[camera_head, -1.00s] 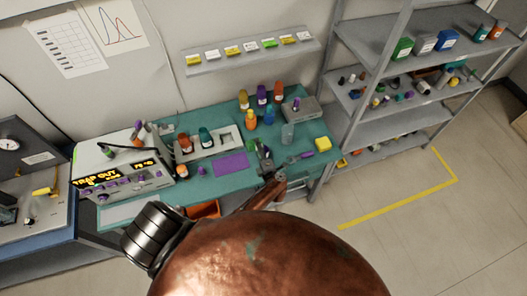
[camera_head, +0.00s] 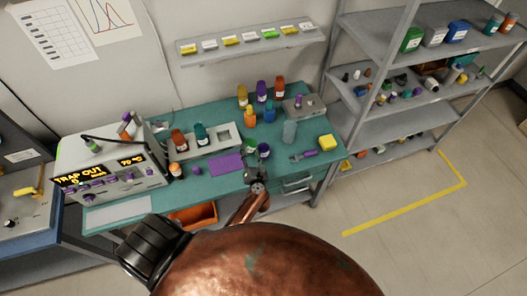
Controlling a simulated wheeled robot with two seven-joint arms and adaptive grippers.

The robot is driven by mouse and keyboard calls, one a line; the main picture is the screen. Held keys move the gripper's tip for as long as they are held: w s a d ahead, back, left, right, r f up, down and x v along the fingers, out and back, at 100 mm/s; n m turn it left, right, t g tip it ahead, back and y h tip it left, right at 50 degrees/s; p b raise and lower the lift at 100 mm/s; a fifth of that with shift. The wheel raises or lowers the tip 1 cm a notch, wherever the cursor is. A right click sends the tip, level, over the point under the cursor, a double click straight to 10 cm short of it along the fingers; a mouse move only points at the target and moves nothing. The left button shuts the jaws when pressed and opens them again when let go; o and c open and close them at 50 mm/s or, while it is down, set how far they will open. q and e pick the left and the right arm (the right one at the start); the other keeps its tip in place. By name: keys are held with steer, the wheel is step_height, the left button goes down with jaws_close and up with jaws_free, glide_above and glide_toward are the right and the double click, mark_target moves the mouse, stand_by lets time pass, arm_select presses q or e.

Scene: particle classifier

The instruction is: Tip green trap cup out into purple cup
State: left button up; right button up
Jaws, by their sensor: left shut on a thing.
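My left gripper (camera_head: 257,168) is over the front part of the teal bench, small and partly hidden by its own wrist. It is shut on a small green thing, apparently the green trap cup (camera_head: 251,145), at its fingertips. A small dark purple cup (camera_head: 264,150) with a pale lower part is just right of the green one. I cannot tell whether the two touch, or how far the green cup is tilted. The contents of both are too small to see. My right gripper is not in view.
A purple mat (camera_head: 226,165) lies left of the gripper. A grey rack (camera_head: 222,136) and several bottles stand behind. A control unit (camera_head: 110,170) reading "TRAP OUT" is left.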

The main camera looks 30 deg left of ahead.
arm_select(q)
steer(key=s+a+f+n+b, duration=0.1)
steer(key=n+b, duration=0.1)
steer(key=b, duration=0.1)
steer(key=s+a+f+n+b, duration=0.1)
steer(key=f+n+b, duration=0.1)
steer(key=b, duration=0.1)
steer(key=shift+s+a+t, duration=0.2)
steer(key=shift+s+t, duration=0.2)
steer(key=shift+s+a+n+b, duration=0.4)
steer(key=shift+n+b, duration=0.6)
steer(key=shift+b, duration=0.3)
